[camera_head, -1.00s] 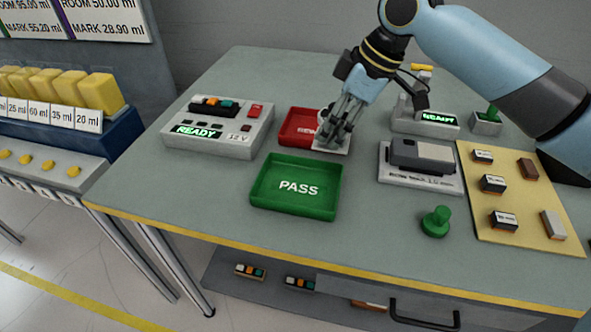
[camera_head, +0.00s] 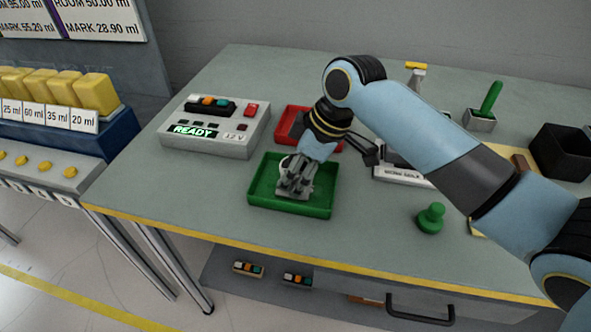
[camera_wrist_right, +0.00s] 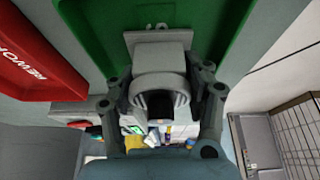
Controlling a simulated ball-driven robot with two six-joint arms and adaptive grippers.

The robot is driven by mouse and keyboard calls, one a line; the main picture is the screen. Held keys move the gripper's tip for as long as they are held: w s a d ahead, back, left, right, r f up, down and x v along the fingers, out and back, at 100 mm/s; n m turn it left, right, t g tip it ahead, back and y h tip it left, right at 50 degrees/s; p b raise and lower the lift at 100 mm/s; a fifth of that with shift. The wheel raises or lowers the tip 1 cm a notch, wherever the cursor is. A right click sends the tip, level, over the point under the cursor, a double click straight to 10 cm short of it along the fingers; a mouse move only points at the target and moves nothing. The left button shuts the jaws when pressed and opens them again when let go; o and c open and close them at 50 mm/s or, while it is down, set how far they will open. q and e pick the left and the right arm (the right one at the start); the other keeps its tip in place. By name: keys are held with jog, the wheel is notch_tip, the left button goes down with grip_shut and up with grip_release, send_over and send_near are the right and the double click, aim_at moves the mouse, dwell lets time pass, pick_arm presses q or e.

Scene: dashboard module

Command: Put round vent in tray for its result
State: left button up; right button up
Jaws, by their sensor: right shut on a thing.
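The round vent (camera_wrist_right: 160,84), a grey ring on a grey body, sits between the fingers of my right gripper (camera_wrist_right: 160,98) in the wrist view. A flat grey plate (camera_wrist_right: 140,42) shows just beyond it. In the head view my right gripper (camera_head: 294,190) is shut on the vent, with its fingers pointing down inside the outline of the green tray (camera_head: 262,171). A light round edge of the vent (camera_head: 287,162) shows beside the fingers. The gripper hides most of the tray floor, and I cannot tell whether the vent touches it. My left gripper is not in view.
The red tray (camera_head: 290,121) lies just behind the green one, partly hidden by my arm. The tester reading READY (camera_head: 215,128) stands to the left. A green knob (camera_head: 430,217) stands to the right. Bare table lies in front of the green tray.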

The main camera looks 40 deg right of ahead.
jog(key=shift+f, duration=0.1)
jog(key=o, duration=1.4)
jog(key=v, duration=1.2)
jog(key=shift+d, duration=0.1)
